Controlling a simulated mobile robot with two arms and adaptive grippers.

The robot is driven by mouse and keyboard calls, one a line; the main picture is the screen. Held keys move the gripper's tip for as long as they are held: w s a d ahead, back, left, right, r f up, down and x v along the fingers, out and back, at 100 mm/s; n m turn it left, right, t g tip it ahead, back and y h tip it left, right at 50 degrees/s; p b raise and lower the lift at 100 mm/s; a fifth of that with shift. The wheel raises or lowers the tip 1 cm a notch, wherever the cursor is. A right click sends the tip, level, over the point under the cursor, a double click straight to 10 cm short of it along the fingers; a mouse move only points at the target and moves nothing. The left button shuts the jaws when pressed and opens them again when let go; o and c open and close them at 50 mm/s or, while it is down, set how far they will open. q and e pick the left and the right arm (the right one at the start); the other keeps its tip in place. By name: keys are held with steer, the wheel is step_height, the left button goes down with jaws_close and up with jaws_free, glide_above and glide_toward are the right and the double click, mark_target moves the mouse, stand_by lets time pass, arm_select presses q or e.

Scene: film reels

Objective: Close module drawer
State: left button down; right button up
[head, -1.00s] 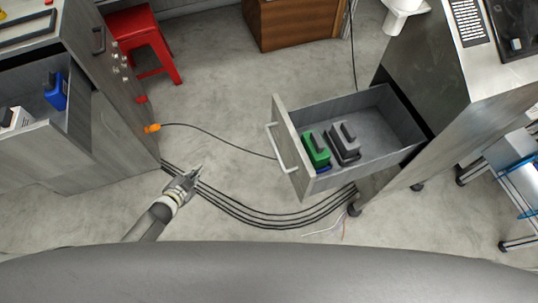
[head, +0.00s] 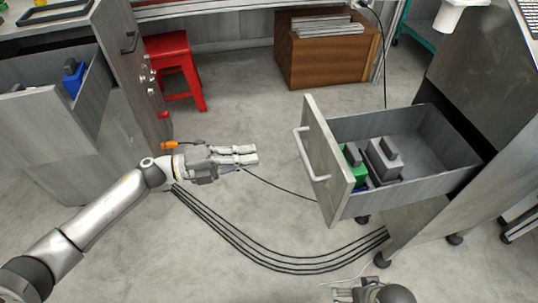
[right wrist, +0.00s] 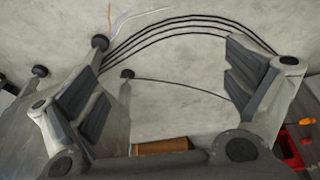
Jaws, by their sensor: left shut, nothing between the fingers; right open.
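A drawer (head: 440,190) stands pulled out of the metal cabinet at right. Its front panel has a pale bar handle (head: 306,158) facing left. A green module (head: 352,172) and a grey module (head: 383,160) sit inside it near the front. My left gripper (head: 254,155) is shut and empty, pointing right, a short gap left of the handle. My right gripper (head: 362,292) shows partly at the bottom edge of the head view; the right wrist view shows it open and empty (right wrist: 160,62) over the floor.
Another open drawer (head: 45,130) at left holds a blue module (head: 73,77). A red stool (head: 172,65) and a wooden box (head: 325,55) stand behind. Black cables (head: 260,255) cross the floor in front. The floor between the two cabinets is otherwise mostly clear.

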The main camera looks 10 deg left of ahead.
mark_target(309, 145)
arm_select(q)
steer(key=x, duration=1.1)
steer(key=shift+w+d, duration=0.1)
steer(key=shift+d, duration=0.1)
steer(key=shift+w+d, duration=0.25)
steer(key=shift+d, duration=0.45)
arm_select(e)
steer(key=shift+r, duration=0.55)
